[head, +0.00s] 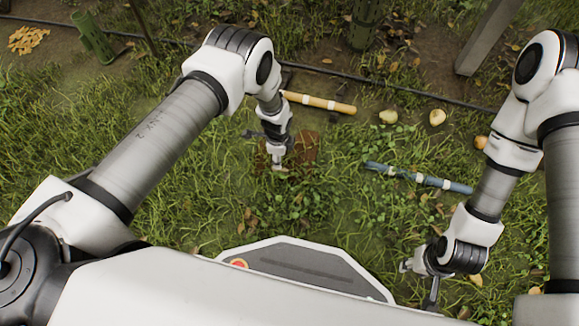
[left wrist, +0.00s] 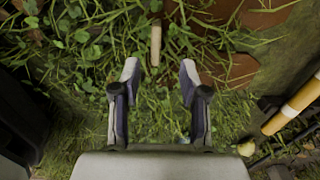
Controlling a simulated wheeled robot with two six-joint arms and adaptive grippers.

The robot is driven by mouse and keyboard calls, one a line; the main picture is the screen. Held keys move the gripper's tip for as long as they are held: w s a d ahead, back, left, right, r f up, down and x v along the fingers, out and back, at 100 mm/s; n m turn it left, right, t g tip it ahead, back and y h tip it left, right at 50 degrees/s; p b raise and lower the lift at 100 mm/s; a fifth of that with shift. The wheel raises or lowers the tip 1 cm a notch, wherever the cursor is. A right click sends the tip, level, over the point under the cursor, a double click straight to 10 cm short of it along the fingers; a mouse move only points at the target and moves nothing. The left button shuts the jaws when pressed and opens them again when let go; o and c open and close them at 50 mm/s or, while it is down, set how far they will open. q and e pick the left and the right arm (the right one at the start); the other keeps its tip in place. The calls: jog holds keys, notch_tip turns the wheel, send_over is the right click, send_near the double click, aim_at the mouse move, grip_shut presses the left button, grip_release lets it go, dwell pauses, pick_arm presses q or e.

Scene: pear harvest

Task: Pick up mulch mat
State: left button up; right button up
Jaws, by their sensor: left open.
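The mulch mat (head: 309,147) looks like a reddish-brown flat piece, partly covered by grass, on the ground below my left gripper (head: 279,163). Brown parts of the mat (left wrist: 265,16) show at the upper right in the left wrist view, with green stems across them. My left gripper (left wrist: 159,72) is open, with grass and a pale stick-like piece (left wrist: 155,45) beyond its fingertips. Nothing shows held between its fingers. My right gripper (head: 420,284) is at the lower right, away from the mat; its fingers look spread and empty.
A wooden-handled tool (head: 320,103) lies just behind the mat. A blue-handled tool (head: 418,177) lies to its right. Pears (head: 388,117) lie beyond the blue tool. A black hose (head: 345,75) crosses the back. Green tubes (head: 93,37) and a post (head: 488,38) stand further off.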

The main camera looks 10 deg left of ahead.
pick_arm(q)
jog(key=shift+s+f, duration=0.1)
jog(key=shift+f, duration=0.7)
notch_tip(320, 180, down, 7)
jog(key=b, duration=0.5)
jog(key=shift+s+d, duration=0.15)
jog(key=shift+r, duration=0.2)
pick_arm(e)
notch_tip(320, 180, down, 6)
jog(key=shift+w+r, duration=0.1)
jog(key=shift+r, duration=0.1)
pick_arm(q)
grip_shut()
